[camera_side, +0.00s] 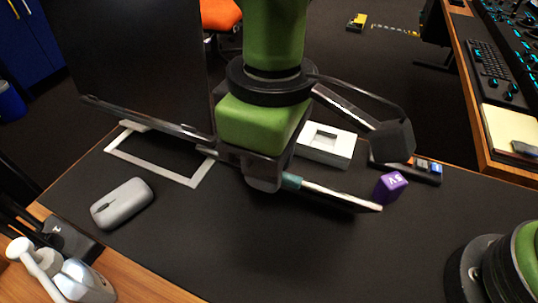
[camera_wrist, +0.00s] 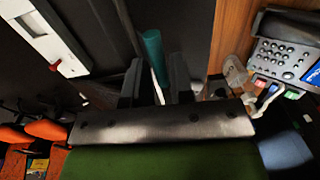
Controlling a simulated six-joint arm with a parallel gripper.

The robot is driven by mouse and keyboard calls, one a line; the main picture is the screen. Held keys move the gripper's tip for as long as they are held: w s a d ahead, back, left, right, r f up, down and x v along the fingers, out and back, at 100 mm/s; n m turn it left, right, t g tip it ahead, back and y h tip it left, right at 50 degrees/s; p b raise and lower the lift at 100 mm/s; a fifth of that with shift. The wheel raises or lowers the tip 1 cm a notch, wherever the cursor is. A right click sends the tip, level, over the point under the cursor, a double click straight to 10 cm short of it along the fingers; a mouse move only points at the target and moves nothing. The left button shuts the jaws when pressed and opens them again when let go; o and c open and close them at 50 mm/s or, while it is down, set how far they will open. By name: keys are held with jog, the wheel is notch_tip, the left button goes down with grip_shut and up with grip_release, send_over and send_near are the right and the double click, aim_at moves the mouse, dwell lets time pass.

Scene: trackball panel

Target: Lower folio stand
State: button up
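In the side view my gripper (camera_side: 268,182) points down at the middle of the dark desk. A teal cylinder (camera_side: 291,181) shows right beside its fingers. A thin dark slab with a pale edge (camera_side: 340,196), which may be the folio stand, runs from there to the right; its far part is hidden by my gripper. In the wrist view the two dark fingers of my gripper (camera_wrist: 156,78) stand apart, with the teal cylinder (camera_wrist: 154,55) in line with the gap. Whether they touch it I cannot tell. A dark bar lies beside it.
A purple cube (camera_side: 390,187) is by the slab's right end. A white box (camera_side: 327,144) stands behind. A large dark screen (camera_side: 135,60) with a white frame base (camera_side: 195,175) and a grey mouse (camera_side: 122,203) are left. The desk's front middle is clear.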

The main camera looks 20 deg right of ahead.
grip_shut()
